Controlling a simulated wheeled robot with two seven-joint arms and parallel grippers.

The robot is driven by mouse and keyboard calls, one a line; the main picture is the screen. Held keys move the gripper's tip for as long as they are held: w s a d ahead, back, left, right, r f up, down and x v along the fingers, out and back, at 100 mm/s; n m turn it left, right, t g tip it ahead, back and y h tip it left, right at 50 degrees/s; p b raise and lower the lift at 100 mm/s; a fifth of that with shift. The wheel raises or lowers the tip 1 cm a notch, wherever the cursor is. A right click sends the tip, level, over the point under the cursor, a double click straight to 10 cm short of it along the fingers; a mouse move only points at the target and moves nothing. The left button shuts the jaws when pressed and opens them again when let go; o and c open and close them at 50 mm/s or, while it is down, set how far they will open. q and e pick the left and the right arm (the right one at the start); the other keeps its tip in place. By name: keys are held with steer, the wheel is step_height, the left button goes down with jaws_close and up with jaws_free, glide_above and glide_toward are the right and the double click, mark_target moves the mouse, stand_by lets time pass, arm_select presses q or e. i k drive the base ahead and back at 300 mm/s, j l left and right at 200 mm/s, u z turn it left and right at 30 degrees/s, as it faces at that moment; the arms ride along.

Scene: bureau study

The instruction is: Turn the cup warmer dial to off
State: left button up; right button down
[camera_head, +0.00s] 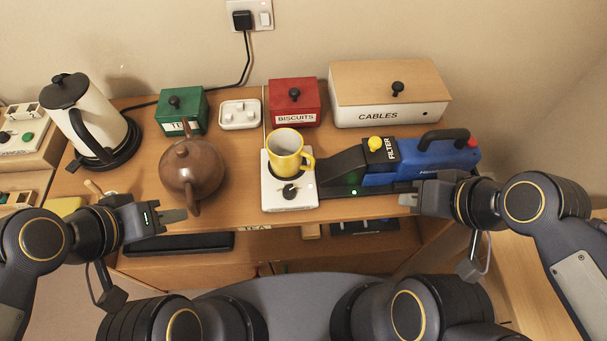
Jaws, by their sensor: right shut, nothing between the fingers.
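The white cup warmer (304,203) sits near the front edge of the desk, in the middle of the head view. A yellow mug (287,143) stands on its plate, handle to the right. The black dial (289,191) is on the warmer's front part; its exact setting is too small to read. My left gripper (176,216) is to the left of the warmer, below the brown teapot, apart from the dial; its jaw opening is unclear. My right gripper (408,200) is shut and empty, right of the warmer near the desk's front edge.
The brown teapot (193,171) stands left of the warmer. A blue and black filter device (420,160) is close on its right. Behind are a green tea box (182,112), a red biscuits box (296,105) and a cables box (389,95). A kettle (90,118) stands far left.

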mark_target(290, 192)
steer(key=l+u, duration=0.2)
steer(key=u, duration=0.2)
steer(key=k+l+u, duration=0.15)
steer(key=u, duration=0.2)
steer(key=k+l+u, duration=0.1)
steer(key=u, duration=0.3)
steer(key=l, duration=0.05)
